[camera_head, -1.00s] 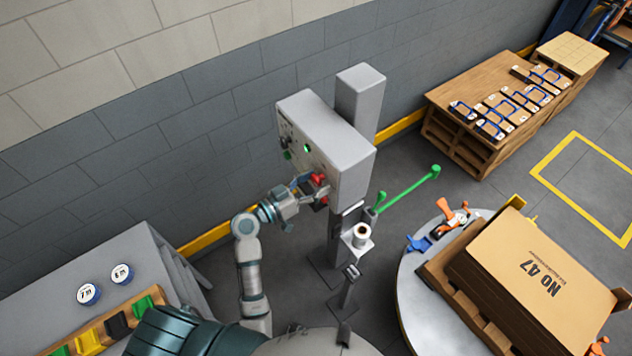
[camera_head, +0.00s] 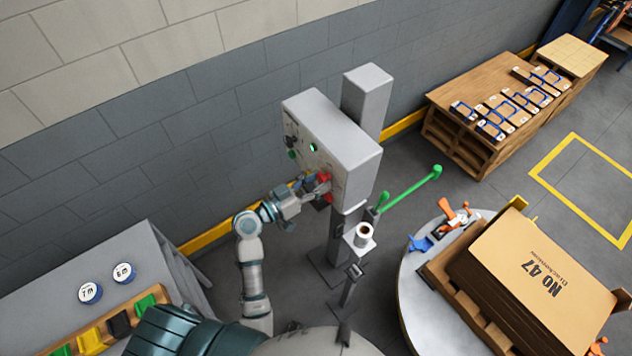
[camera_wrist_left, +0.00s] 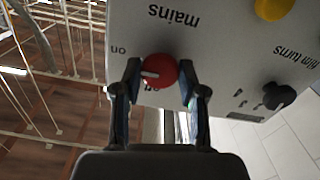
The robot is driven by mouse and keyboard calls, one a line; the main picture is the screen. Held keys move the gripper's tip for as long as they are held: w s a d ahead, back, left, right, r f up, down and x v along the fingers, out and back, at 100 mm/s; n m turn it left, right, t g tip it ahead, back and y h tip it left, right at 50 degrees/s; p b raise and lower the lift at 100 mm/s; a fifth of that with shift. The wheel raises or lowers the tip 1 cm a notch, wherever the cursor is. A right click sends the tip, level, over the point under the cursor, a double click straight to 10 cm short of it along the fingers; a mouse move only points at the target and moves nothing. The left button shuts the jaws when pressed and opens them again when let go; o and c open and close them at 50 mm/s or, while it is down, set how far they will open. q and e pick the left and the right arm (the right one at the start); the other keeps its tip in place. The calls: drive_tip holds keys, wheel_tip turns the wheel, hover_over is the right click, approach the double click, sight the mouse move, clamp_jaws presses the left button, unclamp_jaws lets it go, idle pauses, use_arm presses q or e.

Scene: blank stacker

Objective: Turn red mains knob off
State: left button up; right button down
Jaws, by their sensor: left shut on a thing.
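The red mains knob (camera_wrist_left: 158,70) sits on the front panel of the grey control box (camera_head: 345,140), beside the word "mains", which reads upside down in the left wrist view. Its white mark points left in that view, between the "on" label at upper left and a partly hidden label below the knob. My left gripper (camera_wrist_left: 160,85) is shut on the knob, with one finger on each side. In the head view the left gripper (camera_head: 312,186) is at the box's lower front, partly covering the red part. My right gripper is not in view.
A black knob (camera_wrist_left: 279,96) and a yellow button (camera_wrist_left: 273,8) are close by on the panel. Below the box stands a post with a white roll (camera_head: 364,231). A green bar (camera_head: 410,190) and a round platform with a carton (camera_head: 540,275) are at the right.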

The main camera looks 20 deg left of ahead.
use_arm(q)
drive_tip(key=shift+n, duration=0.3)
drive_tip(key=shift+p, duration=0.3)
drive_tip(key=n+p, duration=0.1)
drive_tip(key=n, duration=0.2)
drive_tip(key=shift+n+p, duration=0.3)
drive_tip(key=shift+p, duration=0.1)
drive_tip(key=n+p, duration=0.2)
drive_tip(key=n, duration=0.1)
drive_tip(key=shift+n, duration=0.3)
drive_tip(key=n+p, duration=0.2)
drive_tip(key=n, duration=0.1)
drive_tip(key=shift+n, duration=0.4)
drive_tip(key=n+p, duration=0.1)
drive_tip(key=n, duration=0.2)
drive_tip(key=shift+f+n+p, duration=0.15)
drive_tip(key=shift+n+p, duration=0.15)
drive_tip(key=shift+n, duration=1.2)
